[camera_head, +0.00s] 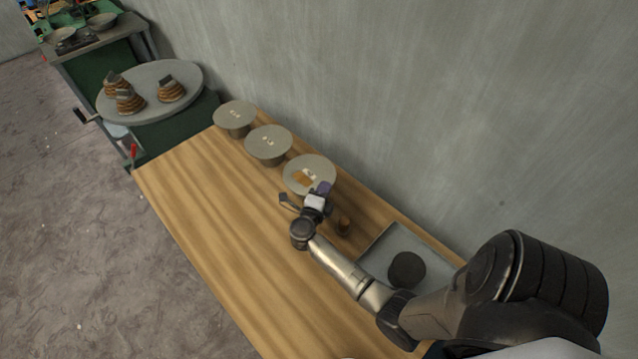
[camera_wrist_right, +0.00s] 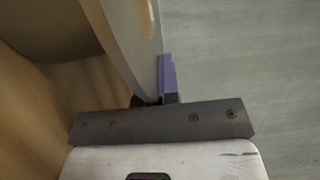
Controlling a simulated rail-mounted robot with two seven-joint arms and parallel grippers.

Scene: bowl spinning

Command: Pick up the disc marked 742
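Three pale grey discs stand in a row along the wall side of the table: a far disc (camera_head: 235,115), a middle disc (camera_head: 269,142) and a near disc (camera_head: 303,166). Each carries small marks too small to read, so I cannot tell which is 742. The near disc also has a tan patch. My right gripper (camera_head: 320,191) is at the near disc's front rim. In the right wrist view, the near disc's edge (camera_wrist_right: 138,45) runs between my closely set fingers (camera_wrist_right: 155,92), which look closed on it; the far finger is mostly hidden. My left gripper is out of view.
A grey tray (camera_head: 432,250) with a dark round object (camera_head: 407,269) lies at the table's near right. A small brown cup-like object (camera_head: 343,226) stands beside my right wrist. A round table (camera_head: 190,75) with stacked items is beyond. The wooden table's (camera_head: 220,220) left side is clear.

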